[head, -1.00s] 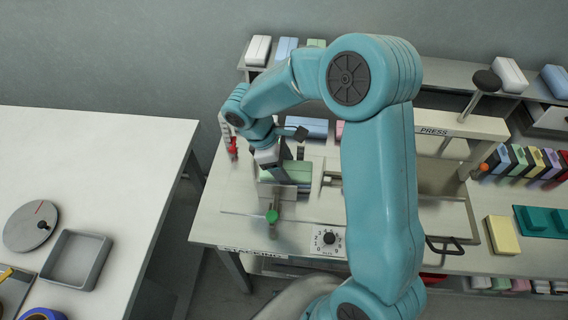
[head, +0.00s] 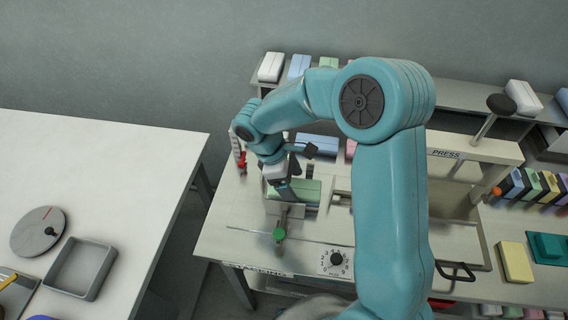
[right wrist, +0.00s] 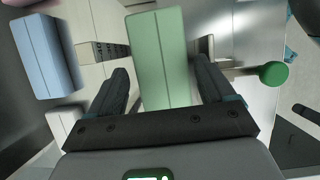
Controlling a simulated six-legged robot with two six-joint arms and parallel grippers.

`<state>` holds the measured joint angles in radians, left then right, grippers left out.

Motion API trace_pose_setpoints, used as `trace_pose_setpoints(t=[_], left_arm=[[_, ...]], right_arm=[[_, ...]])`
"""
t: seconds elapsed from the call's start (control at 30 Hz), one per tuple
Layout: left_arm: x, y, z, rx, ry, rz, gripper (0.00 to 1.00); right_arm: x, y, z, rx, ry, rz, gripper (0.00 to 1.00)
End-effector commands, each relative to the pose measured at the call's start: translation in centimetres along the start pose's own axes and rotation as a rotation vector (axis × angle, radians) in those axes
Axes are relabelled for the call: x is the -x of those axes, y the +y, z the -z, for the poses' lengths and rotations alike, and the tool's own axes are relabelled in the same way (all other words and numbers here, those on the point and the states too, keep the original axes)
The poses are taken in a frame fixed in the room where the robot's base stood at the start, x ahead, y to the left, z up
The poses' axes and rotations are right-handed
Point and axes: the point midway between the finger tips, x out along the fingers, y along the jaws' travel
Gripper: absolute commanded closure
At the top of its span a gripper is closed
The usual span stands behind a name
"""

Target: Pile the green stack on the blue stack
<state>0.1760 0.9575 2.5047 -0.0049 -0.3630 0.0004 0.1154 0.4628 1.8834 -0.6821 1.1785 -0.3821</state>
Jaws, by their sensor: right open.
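In the right wrist view the green stack (right wrist: 160,45) lies between the two open fingers of my right gripper (right wrist: 160,78), with a gap visible on both sides near the fingers. The blue stack (head: 318,142) lies farther back on the bench. It also shows at the left of the right wrist view (right wrist: 46,56). The arm hides part of the green stack in the head view. My left gripper is not in view.
A green-knobbed post (head: 279,234) and a dial (head: 335,261) stand at the bench's front. A pink stack (head: 351,149) is right of the blue one, partly hidden by my arm. The press (head: 470,155) is to the right. A back shelf holds more stacks.

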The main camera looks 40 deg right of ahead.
Motion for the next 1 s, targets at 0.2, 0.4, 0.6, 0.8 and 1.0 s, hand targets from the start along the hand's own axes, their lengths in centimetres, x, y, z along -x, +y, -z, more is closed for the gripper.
trace_pose_setpoints(t=[0.2,0.4,0.6,0.8,1.0], left_arm=[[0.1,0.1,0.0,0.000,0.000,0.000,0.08],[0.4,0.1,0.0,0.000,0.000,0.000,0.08],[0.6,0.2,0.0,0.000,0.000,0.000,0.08],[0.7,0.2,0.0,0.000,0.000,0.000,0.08],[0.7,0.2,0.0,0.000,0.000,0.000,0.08]], right_arm=[[5.1,0.0,0.1,0.001,0.008,-0.005,0.08],[10.5,0.1,0.1,-0.001,0.009,-0.006,0.08],[14.2,0.2,0.0,-0.001,0.008,-0.006,0.08],[15.6,0.2,0.0,-0.002,0.006,-0.005,0.08],[15.7,0.3,-0.1,-0.002,0.006,-0.005,0.08]])
